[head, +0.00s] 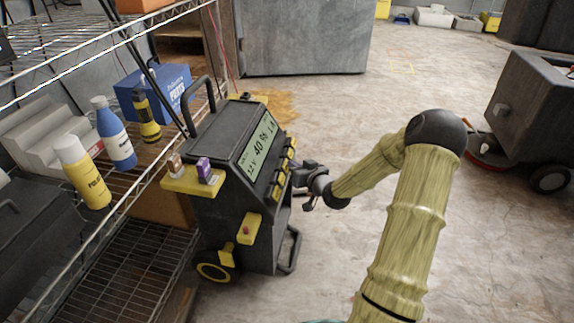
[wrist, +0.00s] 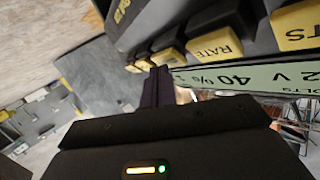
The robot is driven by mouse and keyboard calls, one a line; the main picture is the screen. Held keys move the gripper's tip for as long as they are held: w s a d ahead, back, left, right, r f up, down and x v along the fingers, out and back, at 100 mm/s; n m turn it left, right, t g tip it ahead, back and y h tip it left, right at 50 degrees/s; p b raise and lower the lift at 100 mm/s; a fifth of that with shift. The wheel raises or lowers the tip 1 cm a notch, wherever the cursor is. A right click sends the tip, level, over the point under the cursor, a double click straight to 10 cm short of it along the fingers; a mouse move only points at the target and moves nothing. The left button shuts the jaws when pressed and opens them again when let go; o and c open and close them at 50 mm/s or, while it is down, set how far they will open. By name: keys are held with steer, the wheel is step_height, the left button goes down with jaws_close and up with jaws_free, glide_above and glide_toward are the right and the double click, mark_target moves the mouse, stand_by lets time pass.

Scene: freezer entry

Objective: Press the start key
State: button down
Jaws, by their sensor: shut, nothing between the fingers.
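A dark wheeled charger (head: 235,165) stands upright beside the shelving, with a lit green display (head: 258,144) and a row of yellow keys (head: 284,168) along its side. In the wrist view the display (wrist: 245,78) appears upside down, and a key marked RATE (wrist: 214,45) and a key ending in TS (wrist: 300,24) are readable. Smaller yellow keys (wrist: 166,57) lie farther along; their labels cannot be read, so I cannot tell which is start. My gripper (head: 297,176) is shut and empty, close to the key row. Its fingertips (wrist: 158,72) appear near the farther keys; contact is unclear.
Wire shelving (head: 130,235) with bottles and a blue parts box (head: 158,92) stands left of the charger. A yellow side tray (head: 190,181) on the charger holds two small items. The concrete floor to the right is open, up to a dark cart (head: 530,115).

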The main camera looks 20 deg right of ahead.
steer(key=shift+s+d+r+p, duration=0.25)
steer(key=shift+d+r+p, duration=0.05)
steer(key=shift+d, duration=0.15)
steer(key=s+d+r+p, duration=0.2)
steer(key=d+p, duration=0.1)
steer(key=shift+s+d+r+p, duration=0.2)
steer(key=shift+d+r+p, duration=0.05)
steer(key=shift+r+p, duration=0.05)
stand_by(0.4)
stand_by(0.5)
